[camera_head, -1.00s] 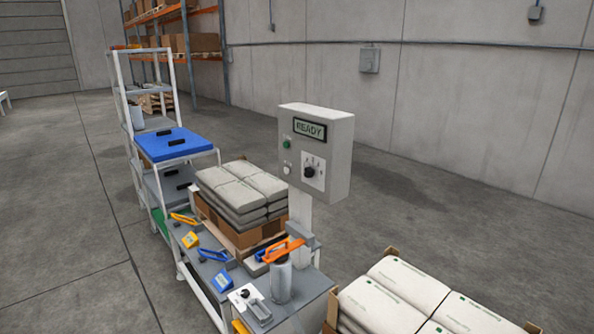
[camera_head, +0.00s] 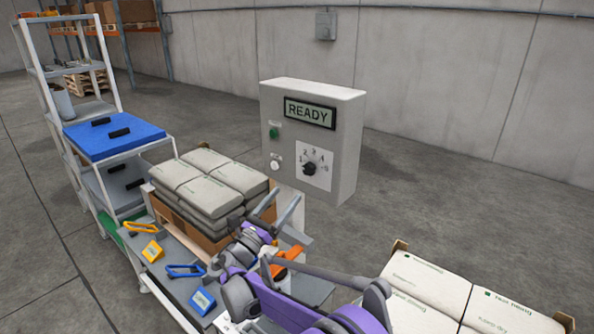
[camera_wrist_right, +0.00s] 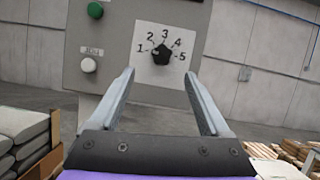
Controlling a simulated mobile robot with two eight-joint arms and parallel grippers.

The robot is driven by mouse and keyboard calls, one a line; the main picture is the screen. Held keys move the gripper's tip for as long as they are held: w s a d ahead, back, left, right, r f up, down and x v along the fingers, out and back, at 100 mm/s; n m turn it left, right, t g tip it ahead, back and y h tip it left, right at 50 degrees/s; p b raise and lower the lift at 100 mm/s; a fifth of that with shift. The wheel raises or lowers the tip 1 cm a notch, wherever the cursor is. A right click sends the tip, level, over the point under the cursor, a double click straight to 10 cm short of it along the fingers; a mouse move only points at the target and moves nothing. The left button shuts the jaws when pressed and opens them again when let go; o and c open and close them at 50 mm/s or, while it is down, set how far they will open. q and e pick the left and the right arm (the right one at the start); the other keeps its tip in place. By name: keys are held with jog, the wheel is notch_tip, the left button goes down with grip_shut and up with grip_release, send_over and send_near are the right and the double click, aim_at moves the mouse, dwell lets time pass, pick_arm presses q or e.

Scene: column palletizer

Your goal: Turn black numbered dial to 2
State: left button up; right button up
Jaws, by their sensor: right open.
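The black numbered dial (camera_head: 310,168) sits on a white plate marked 1 to 5 on the front of a grey control box (camera_head: 348,150). In the right wrist view the dial (camera_wrist_right: 162,56) shows between and beyond my fingertips; its pointer is too small to read surely. My right gripper (camera_head: 278,207) is open and empty, below and left of the dial in the head view and apart from it. It also shows in the wrist view (camera_wrist_right: 159,75). My left gripper is not in view.
The box has a READY display (camera_head: 310,112), a green button (camera_head: 274,132) and a white button (camera_head: 275,165). Stacked sacks (camera_head: 215,180) stand left of its post. Sacks on a pallet (camera_head: 430,285) lie at right. A blue-topped cart (camera_head: 115,140) stands at left.

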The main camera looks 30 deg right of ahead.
aim_at(307, 170)
jog(key=p+x, duration=0.1)
jog(key=x, duration=0.9)
jog(key=shift+s+d+p, duration=0.1)
jog(key=shift+s+p, duration=0.05)
jog(key=shift+p, duration=0.15)
grip_shut()
